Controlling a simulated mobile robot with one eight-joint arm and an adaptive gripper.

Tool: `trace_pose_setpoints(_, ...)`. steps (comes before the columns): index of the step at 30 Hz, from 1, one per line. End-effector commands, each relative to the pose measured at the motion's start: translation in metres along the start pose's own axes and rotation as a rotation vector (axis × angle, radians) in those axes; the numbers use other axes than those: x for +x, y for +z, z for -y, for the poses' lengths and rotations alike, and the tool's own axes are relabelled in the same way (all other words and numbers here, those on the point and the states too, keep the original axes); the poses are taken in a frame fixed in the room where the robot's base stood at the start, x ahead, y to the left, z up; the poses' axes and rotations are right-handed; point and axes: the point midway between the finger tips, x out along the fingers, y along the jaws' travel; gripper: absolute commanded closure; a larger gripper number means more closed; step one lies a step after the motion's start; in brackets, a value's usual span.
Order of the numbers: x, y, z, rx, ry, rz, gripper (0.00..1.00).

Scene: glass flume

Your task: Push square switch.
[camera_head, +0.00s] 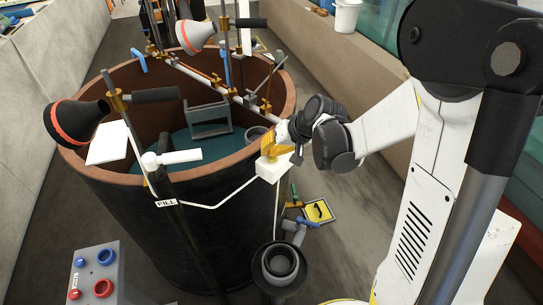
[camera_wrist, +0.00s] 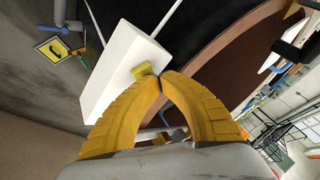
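A white box (camera_head: 275,168) stands at the tub's near right rim, on the end of a thin white pipe. It also shows in the wrist view (camera_wrist: 118,75), with a small yellow switch piece (camera_wrist: 143,70) on its face. My gripper (camera_head: 267,152) is just above the box. In the wrist view its yellow curved fingers (camera_wrist: 160,80) meet at their tips, right beside the yellow piece. I cannot tell whether they touch it. Nothing shows between the fingers. In the head view the fingers hide part of the box top and the switch.
A large dark tub (camera_head: 190,230) with a brown rim fills the middle. Lamps and clamped rods stand around it. A grey control box (camera_head: 97,272) with red and blue buttons is at lower left. A yellow sign (camera_head: 319,211) lies on the floor, right of the tub.

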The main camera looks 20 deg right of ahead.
Motion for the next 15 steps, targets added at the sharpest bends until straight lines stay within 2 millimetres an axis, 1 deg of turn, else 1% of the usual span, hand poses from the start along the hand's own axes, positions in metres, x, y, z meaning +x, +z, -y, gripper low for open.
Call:
trace_pose_setpoints(3,0.0037,0.0023,-0.0020,0.000,0.000,0.001,1.00)
trace_pose_setpoints(15,0.0005,0.0010,0.0000,0.000,0.000,0.002,1.00)
